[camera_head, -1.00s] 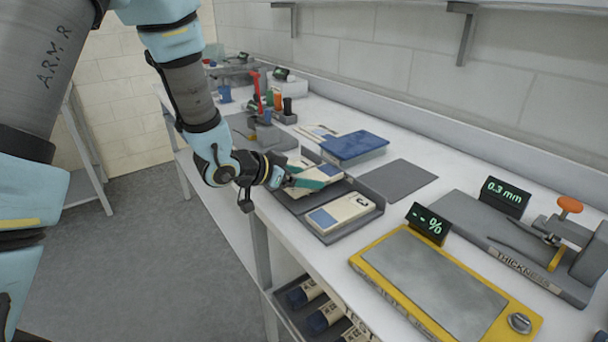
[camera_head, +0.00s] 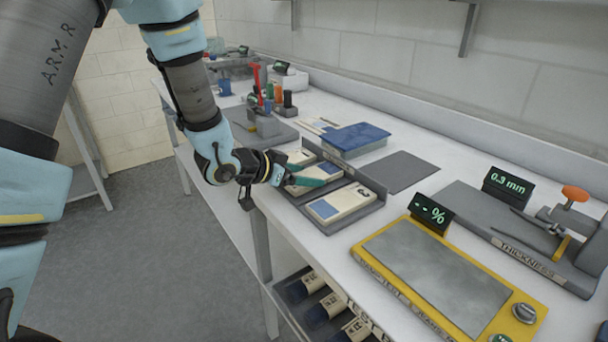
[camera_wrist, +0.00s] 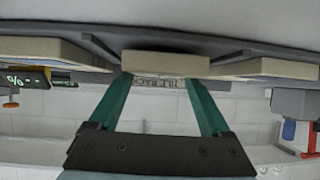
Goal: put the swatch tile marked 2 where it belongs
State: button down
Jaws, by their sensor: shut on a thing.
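A dark grey rack (camera_head: 372,207) on the bench has side-by-side slots with dividers. My gripper (camera_head: 316,179) has its green fingers shut on a cream tile (camera_head: 327,171) at the middle slot. In the wrist view my gripper (camera_wrist: 157,80) grips the front end of this tile (camera_wrist: 165,63), which lies level and low between two dividers. Its mark is not readable. A cream tile with a blue patch (camera_head: 341,205) lies in the near slot; its small mark is unclear. Another cream tile (camera_head: 300,157) lies in the far slot, partly hidden by my gripper.
A blue-lidded box (camera_head: 356,139) and a grey mat (camera_head: 400,172) lie behind the rack. A yellow-framed tester (camera_head: 440,280) with a percent display and a thickness gauge (camera_head: 510,238) stand to the right.

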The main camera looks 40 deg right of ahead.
jog(key=shift+f, duration=0.3)
grip_release()
jog(key=shift+r, duration=0.1)
jog(key=b+v, duration=0.2)
jog(key=v, duration=0.8)
jog(key=shift+a+r, duration=0.2)
jog(key=shift+a, duration=0.2)
jog(key=w+a+f+n+t+y, duration=0.1)
jog(key=w+a+n+t+y, duration=0.25)
jog(key=w+a, duration=0.5)
jog(key=w+a+f+n+t+y, duration=0.1)
jog(key=w+a+n+t+y, duration=0.3)
jog(key=a, duration=0.7)
jog(key=s+a+n+g+y, duration=0.2)
jog(key=s+a+n+g, duration=0.1)
jog(key=a, duration=0.5)
jog(key=s+a+n+g+y, duration=0.2)
jog(key=s+a+n, duration=0.3)
jog(key=a, duration=0.4)
jog(key=shift+s+a+n+g, duration=0.2)
jog(key=shift+a+n+g, duration=0.2)
jog(key=shift+n, duration=0.35)
